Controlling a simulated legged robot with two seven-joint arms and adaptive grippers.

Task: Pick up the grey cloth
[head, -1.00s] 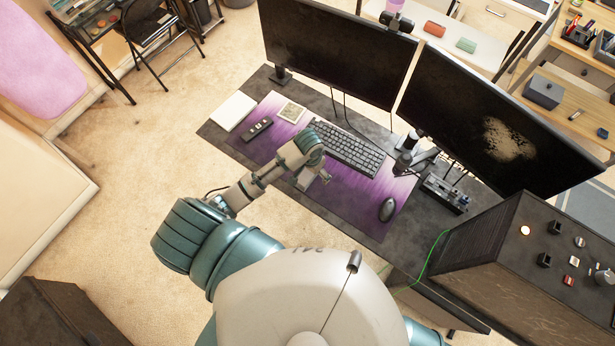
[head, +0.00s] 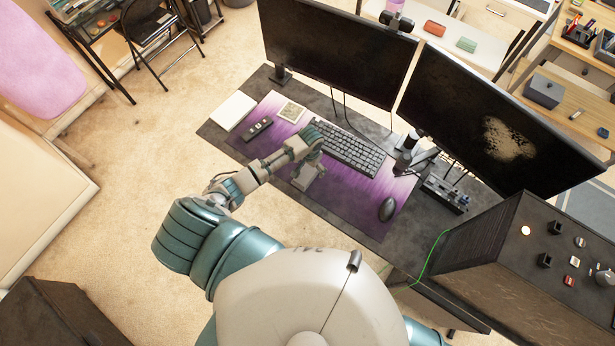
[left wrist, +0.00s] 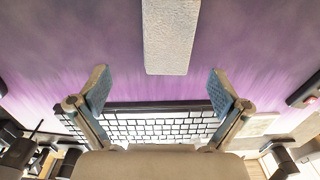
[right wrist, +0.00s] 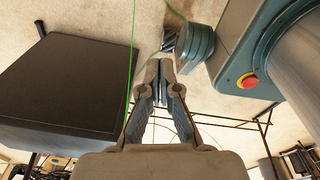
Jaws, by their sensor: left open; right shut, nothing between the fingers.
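The grey cloth (head: 306,180) lies on the purple desk mat (head: 350,212), partly hidden by my left arm in the head view. In the left wrist view the cloth (left wrist: 171,38) is a pale grey, textured strip at the top centre. My left gripper (left wrist: 158,76) is open and empty above the mat, its fingers spread with the keyboard (left wrist: 155,125) showing between and behind them. The cloth lies just beyond the fingertips, roughly centred between them, not gripped. My right gripper (right wrist: 161,68) is shut and empty, away from the cloth, with floor below it.
Two monitors (head: 335,50) (head: 490,125) stand along the desk's back. A mouse (head: 387,209) lies right on the mat. A remote (head: 257,128) and white pad (head: 233,110) lie left. A black case (head: 510,250) with knobs stands at right. A green cable (right wrist: 130,75) passes beside my right gripper.

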